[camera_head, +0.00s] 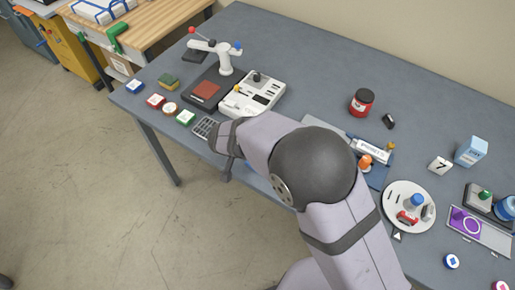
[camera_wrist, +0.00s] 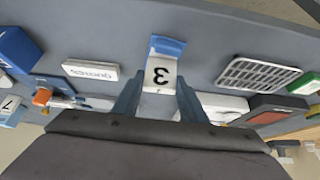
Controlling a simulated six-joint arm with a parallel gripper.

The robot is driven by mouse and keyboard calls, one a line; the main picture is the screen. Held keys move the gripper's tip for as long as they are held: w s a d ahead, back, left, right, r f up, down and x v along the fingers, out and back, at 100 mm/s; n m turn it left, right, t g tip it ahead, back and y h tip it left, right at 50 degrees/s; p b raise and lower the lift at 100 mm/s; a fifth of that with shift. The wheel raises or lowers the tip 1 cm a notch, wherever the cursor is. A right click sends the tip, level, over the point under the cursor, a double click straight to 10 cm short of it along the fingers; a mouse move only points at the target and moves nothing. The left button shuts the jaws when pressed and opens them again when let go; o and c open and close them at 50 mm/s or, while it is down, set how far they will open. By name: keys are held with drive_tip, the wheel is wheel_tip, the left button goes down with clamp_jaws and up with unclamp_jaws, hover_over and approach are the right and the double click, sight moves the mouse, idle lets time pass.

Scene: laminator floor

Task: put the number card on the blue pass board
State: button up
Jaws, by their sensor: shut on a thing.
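My gripper (camera_wrist: 160,85) is shut on the number card (camera_wrist: 160,74), which shows a black 3 on white with a blue part beyond it. The fingers lie on either side of the card. In the head view my arm hides the card. What looks like the blue pass board (camera_head: 377,179) lies to the right of my arm, partly covered by it, with an orange knob (camera_head: 366,160) and a white name plate (camera_head: 372,150). In the wrist view a blue surface (camera_wrist: 55,84) shows at the left by the orange knob.
The table's back middle is clear.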

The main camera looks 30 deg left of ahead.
drive_tip(key=shift+f, duration=0.2)
drive_tip(key=o, duration=1.1)
drive_tip(key=shift+r, duration=0.1)
drive_tip(key=shift+c, duration=0.2)
drive_tip(key=shift+r, duration=0.2)
drive_tip(key=b+v, duration=0.3)
drive_tip(key=v, duration=0.9)
drive_tip(key=shift+f, duration=0.1)
